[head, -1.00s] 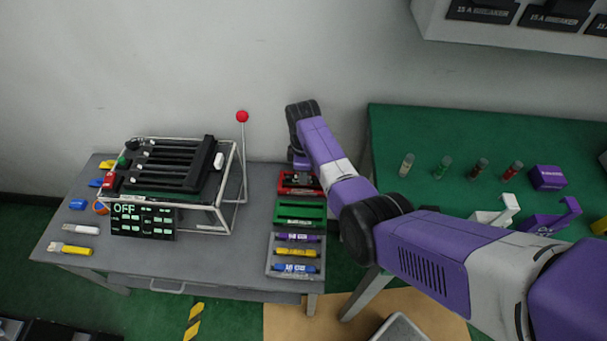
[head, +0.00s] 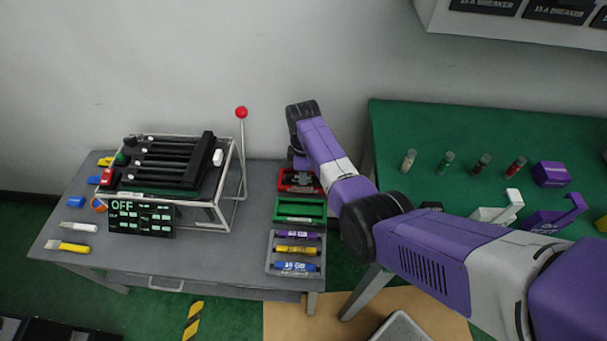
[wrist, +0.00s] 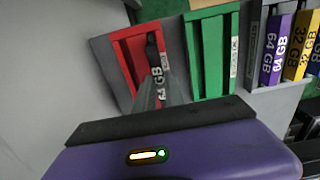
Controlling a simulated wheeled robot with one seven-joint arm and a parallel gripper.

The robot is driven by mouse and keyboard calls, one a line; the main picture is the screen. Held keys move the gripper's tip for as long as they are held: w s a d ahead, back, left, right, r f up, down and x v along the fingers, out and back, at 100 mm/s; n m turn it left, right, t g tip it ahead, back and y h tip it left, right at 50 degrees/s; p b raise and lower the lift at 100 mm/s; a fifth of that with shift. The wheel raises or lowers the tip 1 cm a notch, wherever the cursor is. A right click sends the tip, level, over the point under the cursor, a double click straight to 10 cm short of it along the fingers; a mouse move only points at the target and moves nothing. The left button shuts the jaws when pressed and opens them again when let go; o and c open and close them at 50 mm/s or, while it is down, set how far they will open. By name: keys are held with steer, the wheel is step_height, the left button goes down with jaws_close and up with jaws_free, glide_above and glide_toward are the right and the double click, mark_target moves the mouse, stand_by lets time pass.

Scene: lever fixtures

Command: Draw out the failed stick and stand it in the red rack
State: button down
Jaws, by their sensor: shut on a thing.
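The red rack (wrist: 123,60) is in the upper left of the wrist view and at the back of the desk in the head view (head: 285,182). A dark stick labelled 64 GB (wrist: 157,72) stands at the rack's right-hand slot. My gripper (wrist: 160,92) is shut on this stick, its grey fingers coming up from below in the wrist view. My gripper is over the rack in the head view (head: 304,178). Whether the stick's lower end is fully seated is hidden.
A board in a wire frame (head: 236,170) holds several black sticks; its display (head: 140,218) reads OFF. A red-knobbed lever (head: 241,113) stands beside it. The green rack (wrist: 212,55) looks empty. A grey tray (head: 270,252) holds purple, yellow and blue sticks.

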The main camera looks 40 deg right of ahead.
steer(key=shift+f+b, duration=0.5)
steer(key=shift+f, duration=0.2)
steer(key=c, duration=1.3)
jaws_free()
steer(key=shift+c, duration=0.2)
step_height(320, 180, up, 8)
steer(key=shift+f+p, duration=0.1)
steer(key=shift+p, duration=0.65)
steer(key=shift+a, duration=0.1)
